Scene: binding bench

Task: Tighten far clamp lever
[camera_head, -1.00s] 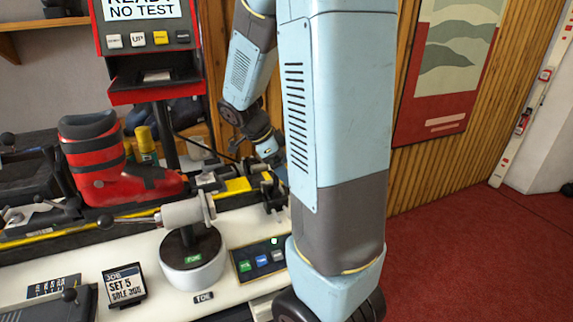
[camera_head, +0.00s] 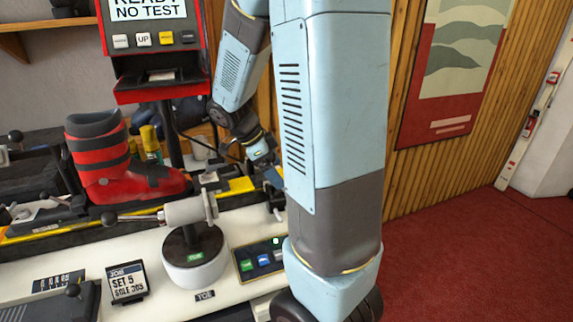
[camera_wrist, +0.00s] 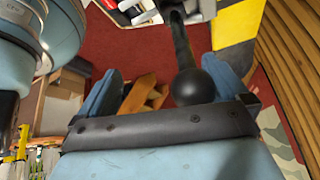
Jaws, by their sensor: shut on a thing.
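In the wrist view the far clamp lever (camera_wrist: 181,45) is a dark rod ending in a round black knob (camera_wrist: 192,86). The knob sits between the two blue fingers of my gripper (camera_wrist: 168,88), nearer the right finger. My gripper is shut on the lever; the exact contact at the fingers is hard to see. In the head view my wrist reaches down behind the bench's yellow rail, to the right of a red ski boot (camera_head: 115,175).
A red tester with a screen (camera_head: 150,10) stands behind the bench. A white cylinder on a round base (camera_head: 195,257) and a button panel (camera_head: 262,262) are at the front. A job card (camera_head: 126,282) stands left of them. Red carpet (camera_head: 470,250) lies open at the right.

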